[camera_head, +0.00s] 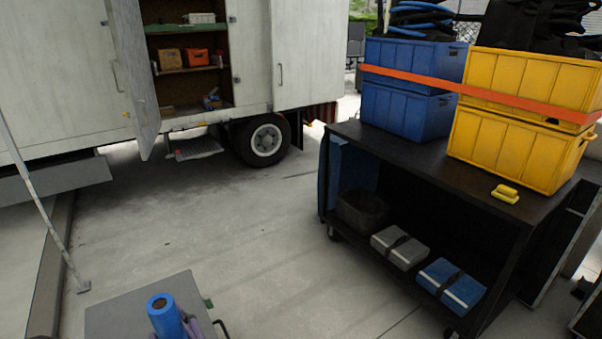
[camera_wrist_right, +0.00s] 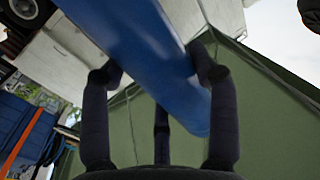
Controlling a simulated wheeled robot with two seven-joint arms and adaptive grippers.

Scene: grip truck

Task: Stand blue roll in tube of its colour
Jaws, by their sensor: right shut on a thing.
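A blue roll (camera_head: 164,314) stands near upright at the bottom of the head view, its round open end facing up. My right gripper (camera_head: 188,327) is beside it, partly cut off by the frame edge. In the right wrist view the blue roll (camera_wrist_right: 150,55) runs slantwise between the dark fingers of my right gripper (camera_wrist_right: 158,80), which is shut on it. The roll's lower end is in the head view out of frame. I see no tube of its colour. My left gripper is not in view.
A grey flat-topped case (camera_head: 125,300) lies behind the roll. A black cart (camera_head: 450,180) at right carries blue crates (camera_head: 405,108) and yellow crates (camera_head: 510,148). A truck (camera_head: 60,70) with an open door stands at the back. The concrete floor (camera_head: 220,225) between is clear.

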